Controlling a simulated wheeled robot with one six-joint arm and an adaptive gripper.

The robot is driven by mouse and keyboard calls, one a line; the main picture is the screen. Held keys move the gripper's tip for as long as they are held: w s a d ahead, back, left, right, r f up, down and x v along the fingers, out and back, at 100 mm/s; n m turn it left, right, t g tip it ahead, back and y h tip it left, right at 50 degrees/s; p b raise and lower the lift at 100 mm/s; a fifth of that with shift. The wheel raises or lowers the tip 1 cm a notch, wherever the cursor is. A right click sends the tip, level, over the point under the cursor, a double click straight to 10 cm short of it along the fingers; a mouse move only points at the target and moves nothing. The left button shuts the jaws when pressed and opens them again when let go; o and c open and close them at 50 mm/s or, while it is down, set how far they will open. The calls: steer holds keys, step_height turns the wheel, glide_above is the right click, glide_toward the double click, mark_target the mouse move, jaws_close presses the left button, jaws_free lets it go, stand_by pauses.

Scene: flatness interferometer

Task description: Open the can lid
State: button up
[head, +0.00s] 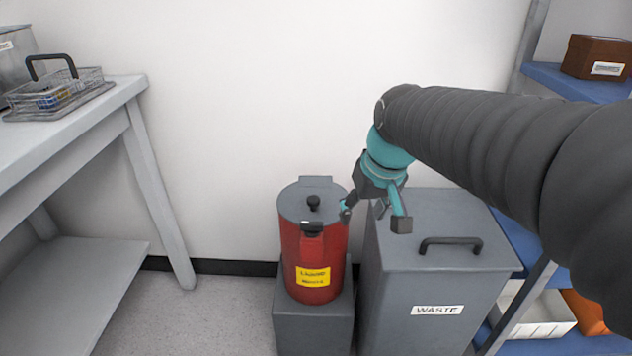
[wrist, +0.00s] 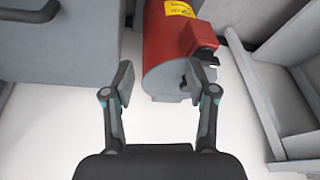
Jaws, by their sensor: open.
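A red can (head: 316,262) with a yellow label stands upright on a grey block. Its grey lid (head: 312,199) looks closed and carries a small black knob (head: 313,202) on top. A dark handle or latch (head: 312,229) sits at the front of the can's rim. My gripper (head: 374,220) is open and empty, just right of the lid and about level with it. In the wrist view the red can (wrist: 169,45) shows beyond the open fingers (wrist: 163,88). The black knob (wrist: 187,85) is close to the right finger there; I cannot tell whether they touch.
A grey waste bin (head: 440,275) with a black handle stands right of the can. A grey bench (head: 75,120) with a wire basket (head: 58,95) is at the left. Blue shelves (head: 570,82) are at the right. The white wall is close behind the can.

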mark_target(314, 199)
steer(key=shift+w+a+r+n+y, duration=0.8)
steer(key=shift+w+a+r+n, duration=1.9)
steer(key=shift+w+r, duration=1)
steer(key=b+x, duration=0.1)
steer(key=x, duration=1.3)
steer(key=shift+w+d, duration=0.15)
steer(key=shift+w, duration=0.05)
jaws_close()
